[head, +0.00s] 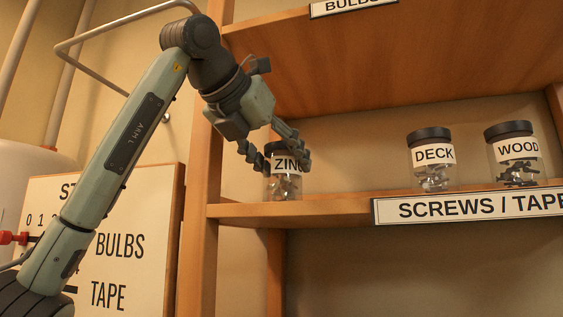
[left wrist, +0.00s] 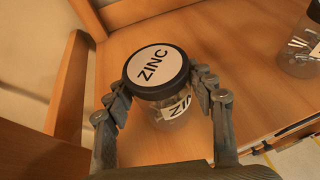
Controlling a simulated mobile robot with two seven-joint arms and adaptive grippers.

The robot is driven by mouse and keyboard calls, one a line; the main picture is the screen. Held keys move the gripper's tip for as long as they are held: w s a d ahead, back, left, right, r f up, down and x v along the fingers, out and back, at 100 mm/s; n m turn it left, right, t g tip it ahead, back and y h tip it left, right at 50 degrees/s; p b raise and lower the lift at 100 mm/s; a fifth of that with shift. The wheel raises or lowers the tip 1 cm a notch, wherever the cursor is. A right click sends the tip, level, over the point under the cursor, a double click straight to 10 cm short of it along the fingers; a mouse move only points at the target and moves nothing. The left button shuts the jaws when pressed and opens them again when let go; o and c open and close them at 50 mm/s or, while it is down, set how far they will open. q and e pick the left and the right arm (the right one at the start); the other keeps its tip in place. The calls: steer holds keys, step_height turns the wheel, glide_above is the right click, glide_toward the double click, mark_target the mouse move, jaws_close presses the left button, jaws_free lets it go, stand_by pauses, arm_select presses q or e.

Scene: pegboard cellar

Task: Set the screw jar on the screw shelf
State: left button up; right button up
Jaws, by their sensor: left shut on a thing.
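The clear jar labelled ZINC (head: 285,186), with a dark lid and metal screws inside, is upright at the left end of the screw shelf (head: 340,205). My left gripper (head: 279,164) is shut on it, one finger on each side below the lid. The left wrist view shows its round ZINC lid (left wrist: 157,68) from above, between the fingers (left wrist: 162,100). Its base looks at the shelf board; I cannot tell whether it touches. The shelf front carries a SCREWS / TAPE sign (head: 470,207). My right gripper is not in view.
Jars labelled DECK (head: 433,160) and WOOD (head: 516,155) stand to the right on the same shelf, with free board before them. A wooden upright (head: 198,200) bounds the left end. The BULBS shelf (head: 380,60) is overhead. A lettered board (head: 110,245) stands left.

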arm_select(q)
steer(key=shift+w, duration=0.1)
steer(key=shift+d, duration=0.1)
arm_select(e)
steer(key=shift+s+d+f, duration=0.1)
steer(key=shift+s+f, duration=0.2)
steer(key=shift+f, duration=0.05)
arm_select(q)
steer(key=shift+f, duration=0.15)
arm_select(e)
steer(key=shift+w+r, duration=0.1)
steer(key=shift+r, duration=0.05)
arm_select(q)
steer(key=o, duration=1.6)
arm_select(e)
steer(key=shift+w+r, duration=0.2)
